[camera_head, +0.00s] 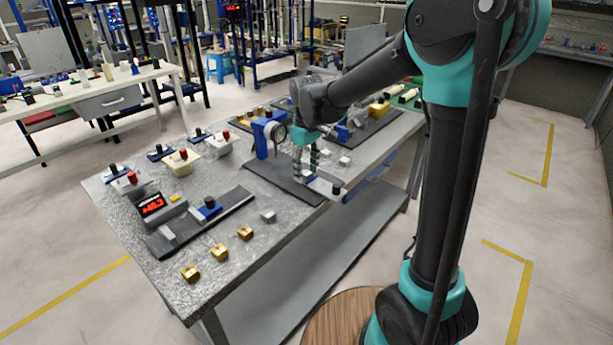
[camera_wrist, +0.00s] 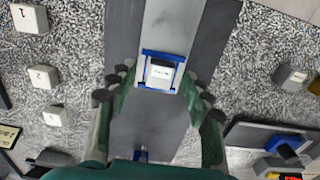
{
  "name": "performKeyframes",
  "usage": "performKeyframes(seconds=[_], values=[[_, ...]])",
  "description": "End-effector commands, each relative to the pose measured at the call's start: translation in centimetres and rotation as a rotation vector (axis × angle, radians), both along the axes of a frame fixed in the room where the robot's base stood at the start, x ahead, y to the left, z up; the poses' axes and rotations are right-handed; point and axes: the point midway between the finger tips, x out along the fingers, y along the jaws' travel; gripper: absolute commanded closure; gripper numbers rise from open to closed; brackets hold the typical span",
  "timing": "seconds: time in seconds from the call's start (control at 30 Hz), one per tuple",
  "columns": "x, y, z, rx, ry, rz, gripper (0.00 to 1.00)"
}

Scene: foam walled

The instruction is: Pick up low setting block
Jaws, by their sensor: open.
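A small white block (camera_wrist: 161,73) with a tiny dark mark, too small to read, sits in a blue frame (camera_wrist: 147,85) on a pale bar over a dark plate. I take it for the low setting block, but cannot confirm this from its label. My gripper (camera_wrist: 157,82) is open in the wrist view, with one finger on each side of the block and gaps between. In the head view my gripper (camera_head: 306,176) points down, low over the dark plate (camera_head: 268,172), and mostly hides the block.
Numbered pale blocks (camera_wrist: 44,77) stand left in the wrist view. A blue dial gauge stand (camera_head: 263,138) is close beside my gripper. A grey block (camera_wrist: 290,76) and another dark plate (camera_wrist: 255,136) lie right in the wrist view. Brass blocks (camera_head: 219,252) line the table's front edge.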

Motion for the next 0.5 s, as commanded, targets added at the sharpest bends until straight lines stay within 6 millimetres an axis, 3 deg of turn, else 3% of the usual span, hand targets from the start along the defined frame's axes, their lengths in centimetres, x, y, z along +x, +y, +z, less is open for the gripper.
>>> performKeyframes(seconds=[0.27,0.5], values=[[-0.01,-0.02,-0.28,0.000,0.000,0.000,0.51],[-0.01,-0.02,-0.26,0.000,0.000,0.000,0.81]])
